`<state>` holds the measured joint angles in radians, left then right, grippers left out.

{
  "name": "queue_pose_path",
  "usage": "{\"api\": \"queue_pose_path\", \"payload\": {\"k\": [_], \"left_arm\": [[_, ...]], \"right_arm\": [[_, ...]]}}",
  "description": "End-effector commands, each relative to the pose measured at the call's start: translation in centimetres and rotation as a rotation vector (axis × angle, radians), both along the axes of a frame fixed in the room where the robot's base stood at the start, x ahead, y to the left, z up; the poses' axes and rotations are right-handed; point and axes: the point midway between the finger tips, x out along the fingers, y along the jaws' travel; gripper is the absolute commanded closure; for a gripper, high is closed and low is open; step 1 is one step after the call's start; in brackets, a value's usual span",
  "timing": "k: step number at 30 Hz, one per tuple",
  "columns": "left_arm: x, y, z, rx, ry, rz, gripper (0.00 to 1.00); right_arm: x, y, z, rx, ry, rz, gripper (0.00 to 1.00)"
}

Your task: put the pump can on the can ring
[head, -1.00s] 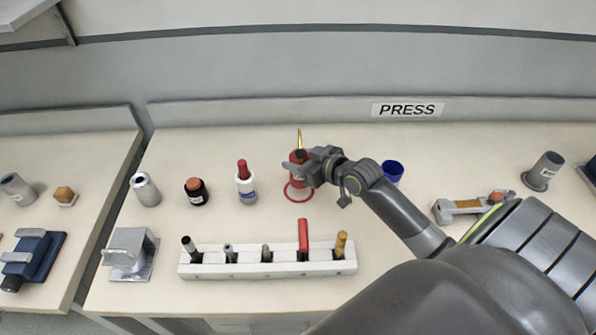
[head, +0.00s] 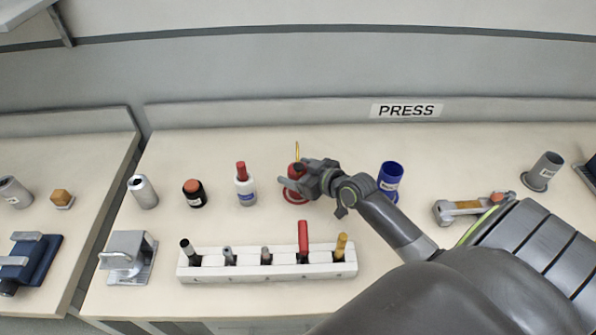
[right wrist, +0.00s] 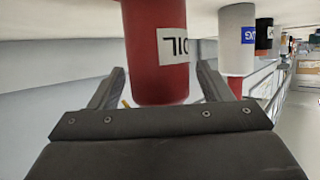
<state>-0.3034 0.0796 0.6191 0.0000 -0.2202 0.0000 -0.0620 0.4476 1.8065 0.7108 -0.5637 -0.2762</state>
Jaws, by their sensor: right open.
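The pump can (head: 295,172) is red with a thin brass spout and stands upright on the bench. The red can ring (head: 297,198) shows around the foot of the can, which appears to stand within it. My right gripper (head: 302,178) is open, with its fingers on either side of the can. In the right wrist view the red can (right wrist: 158,70), with a white label, is upside down between the spread fingers (right wrist: 160,88). The far side of the ring is hidden by the can and gripper. My left gripper is not in view.
A white spray bottle (head: 246,186), a black jar (head: 195,193) and a grey cylinder (head: 142,191) stand to the left. A blue cup (head: 390,178) is close right, behind my arm. A white rack (head: 210,272) of several tools lies in front.

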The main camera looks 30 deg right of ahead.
Motion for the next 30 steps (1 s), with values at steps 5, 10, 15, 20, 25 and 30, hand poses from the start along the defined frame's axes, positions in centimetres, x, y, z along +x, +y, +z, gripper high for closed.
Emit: {"api": "queue_pose_path", "payload": {"k": [5, 10, 15, 20, 25, 30], "left_arm": [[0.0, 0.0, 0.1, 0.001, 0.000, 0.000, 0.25], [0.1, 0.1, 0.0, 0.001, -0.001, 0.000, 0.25], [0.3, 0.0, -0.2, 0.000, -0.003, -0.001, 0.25], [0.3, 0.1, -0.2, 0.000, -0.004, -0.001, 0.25], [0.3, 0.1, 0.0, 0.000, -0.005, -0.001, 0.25], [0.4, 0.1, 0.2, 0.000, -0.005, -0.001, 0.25]], "right_arm": [[0.0, 0.0, 0.2, 0.000, 0.000, 0.000, 0.28], [-1.3, -0.4, 0.6, -0.004, 0.000, 0.001, 0.28], [-4.2, -1.1, 1.8, -0.007, 0.001, 0.002, 0.28], [-7.2, -1.8, 3.1, -0.007, 0.002, 0.003, 0.28], [-9.5, -2.3, 4.2, -0.005, 0.002, 0.001, 0.28], [-10.6, -2.5, 4.7, -0.001, 0.001, 0.000, 0.28]]}}
